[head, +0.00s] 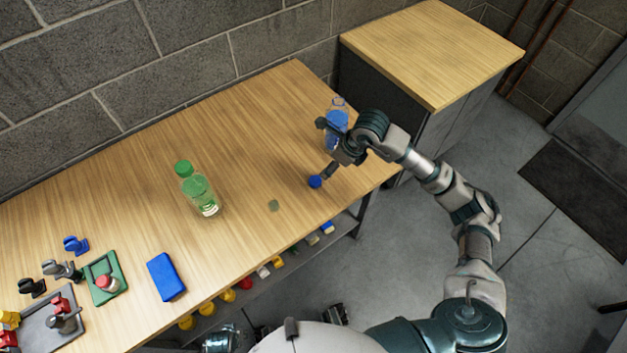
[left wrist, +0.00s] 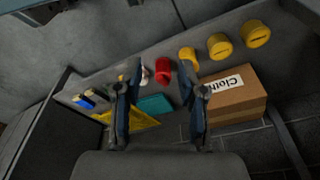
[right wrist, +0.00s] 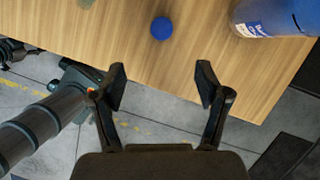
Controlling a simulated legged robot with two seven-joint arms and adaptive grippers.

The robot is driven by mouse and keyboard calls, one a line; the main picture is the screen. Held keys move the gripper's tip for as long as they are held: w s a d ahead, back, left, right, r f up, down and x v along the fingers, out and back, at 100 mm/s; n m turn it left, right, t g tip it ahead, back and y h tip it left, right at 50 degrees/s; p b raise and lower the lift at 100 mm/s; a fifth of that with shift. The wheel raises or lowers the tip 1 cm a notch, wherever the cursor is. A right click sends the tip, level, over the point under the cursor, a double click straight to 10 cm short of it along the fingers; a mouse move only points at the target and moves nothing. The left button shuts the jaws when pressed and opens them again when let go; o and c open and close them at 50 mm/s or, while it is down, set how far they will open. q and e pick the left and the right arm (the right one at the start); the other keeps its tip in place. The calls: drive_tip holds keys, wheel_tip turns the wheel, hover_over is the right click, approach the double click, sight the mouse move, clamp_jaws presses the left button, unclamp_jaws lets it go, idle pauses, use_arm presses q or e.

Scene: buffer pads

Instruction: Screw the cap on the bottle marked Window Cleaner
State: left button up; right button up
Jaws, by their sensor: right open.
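A bottle with blue contents (head: 337,119) stands at the right end of the wooden table, partly behind my right gripper. It also shows at the top right of the right wrist view (right wrist: 275,17), where its label is cut off and not fully readable. A round blue cap (head: 315,181) lies on the table in front of that bottle; in the right wrist view the cap (right wrist: 161,28) is beyond the fingertips. My right gripper (right wrist: 162,84) is open and empty, apart from the cap. My left gripper (left wrist: 160,82) is open and empty, facing the shelf below the table.
A green bottle with a green cap (head: 200,191) stands mid-table. A blue block (head: 166,277), a green tray (head: 105,278) and a grey tray (head: 55,325) lie at left. The lower shelf holds a cardboard box (left wrist: 235,95) and several coloured items.

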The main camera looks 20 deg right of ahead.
hover_over(317, 180)
drive_tip(key=s+d, duration=0.2)
wheel_tip(317, 180, down, 8)
drive_tip(key=shift+a+r+b, duration=0.1)
drive_tip(key=shift+a+b, duration=0.05)
drive_tip(key=shift+b, duration=0.25)
drive_tip(key=shift+w+a+f, duration=0.1)
drive_tip(key=shift+f, duration=0.2)
drive_tip(key=shift+a, duration=0.25)
drive_tip(key=shift+f, duration=0.2)
drive_tip(key=x, duration=0.4)
drive_tip(key=shift+w+f+b, duration=0.2)
drive_tip(key=shift+f+b, duration=0.1)
drive_tip(key=shift+b, duration=0.05)
drive_tip(key=shift+f, duration=0.1)
use_arm(q)
drive_tip(key=r, duration=0.2)
drive_tip(key=w+r, duration=0.1)
drive_tip(key=r, duration=0.1)
drive_tip(key=shift+d+r, duration=0.2)
drive_tip(key=shift+r, duration=0.05)
drive_tip(key=shift+s, duration=0.15)
